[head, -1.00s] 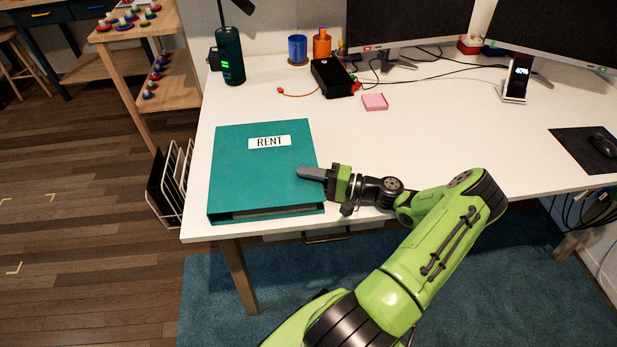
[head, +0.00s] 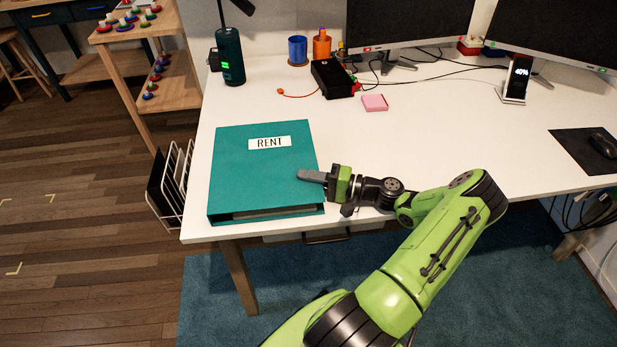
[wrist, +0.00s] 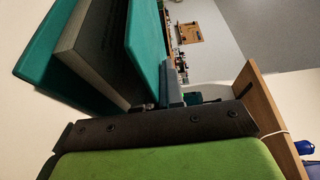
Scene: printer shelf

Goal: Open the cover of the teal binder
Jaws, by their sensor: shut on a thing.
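The teal binder (head: 250,178), labelled RENT, lies on the left part of the white desk. My gripper (head: 311,176) is at its right edge, with one finger over the top of the cover. In the wrist view, my gripper (wrist: 170,98) is shut on the edge of the teal cover (wrist: 146,50). The grey page block (wrist: 88,48) and the other teal cover (wrist: 48,42) show to the left there. A gap shows between the held cover and the pages. The lower finger is hidden in the head view.
The white desk (head: 440,130) is clear behind and right of the binder. A pink note block (head: 375,102), a black box (head: 332,78) and a dark green cylinder (head: 230,56) stand farther back. A wire rack (head: 170,185) stands on the floor at left.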

